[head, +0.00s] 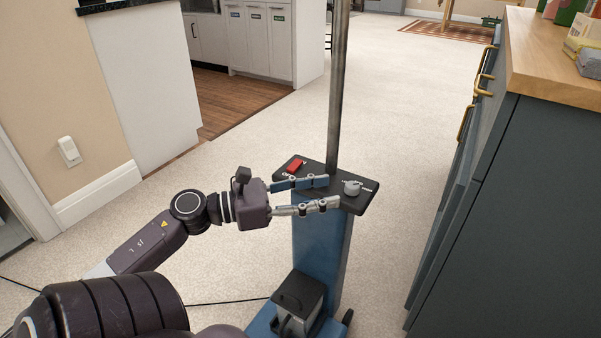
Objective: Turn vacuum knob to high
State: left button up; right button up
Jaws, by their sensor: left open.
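The vacuum (320,253) stands upright on the carpet, with a blue body, a dark top panel and a grey pole rising from it. A light grey knob (352,187) sits on the right part of the top panel (357,206). A red switch (295,167) sits at the panel's left, beside lettering too small to read. My left gripper (333,192) is open over the panel, its fingers pointing right. The fingertips are just left of the knob and appear apart from it. The knob's exact setting cannot be read. My right gripper is not in view.
A dark cabinet (510,220) with a wooden top (555,60) and brass handles stands close on the right. A beige wall with a white outlet device (68,151) is on the left. A black cord (225,302) runs across the floor. Open carpet lies behind the vacuum.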

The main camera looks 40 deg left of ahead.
pick_arm(q)
jog(key=v, duration=0.5)
dwell(0.4)
